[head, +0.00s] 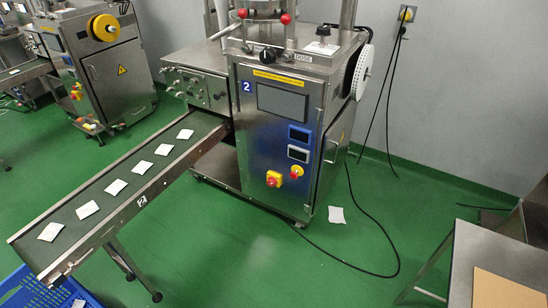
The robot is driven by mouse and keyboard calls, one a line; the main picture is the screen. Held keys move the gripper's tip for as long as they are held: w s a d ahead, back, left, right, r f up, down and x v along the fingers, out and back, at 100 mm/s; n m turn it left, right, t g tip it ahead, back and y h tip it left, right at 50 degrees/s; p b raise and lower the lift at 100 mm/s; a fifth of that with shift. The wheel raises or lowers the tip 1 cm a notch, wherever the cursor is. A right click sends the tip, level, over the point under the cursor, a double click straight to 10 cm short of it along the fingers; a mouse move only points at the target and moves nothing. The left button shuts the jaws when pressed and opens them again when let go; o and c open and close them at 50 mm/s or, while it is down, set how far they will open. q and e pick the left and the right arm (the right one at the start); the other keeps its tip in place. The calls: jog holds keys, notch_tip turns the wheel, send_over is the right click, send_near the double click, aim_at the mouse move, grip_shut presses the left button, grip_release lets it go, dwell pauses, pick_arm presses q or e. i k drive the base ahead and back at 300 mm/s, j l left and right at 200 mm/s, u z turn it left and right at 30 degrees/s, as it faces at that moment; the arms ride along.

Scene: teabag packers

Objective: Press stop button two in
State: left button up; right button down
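The packing machine marked with a blue "2" label (246,87) stands in the middle of the head view. Low on its steel front are two red-and-yellow controls side by side. The left one (274,179) is a red part on a yellow base. The right one (296,172) is also red and yellow and seems to stick out from the panel. I cannot tell for sure which is the stop button, or whether either is pressed in. Neither of my grippers is in view, and nothing covers the controls.
A conveyor (120,192) with several white teabags slopes out to the front left. A blue crate (40,291) is at its end. A black cable (375,272) and a white packet (337,215) lie on the green floor. A steel table (490,262) stands front right. The floor before the panel is mostly clear.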

aim_at(293, 176)
jog(key=i+j, duration=0.15)
jog(key=i, duration=0.3)
jog(key=i+j, duration=0.15)
jog(key=i, duration=0.3)
jog(key=j+u, duration=0.05)
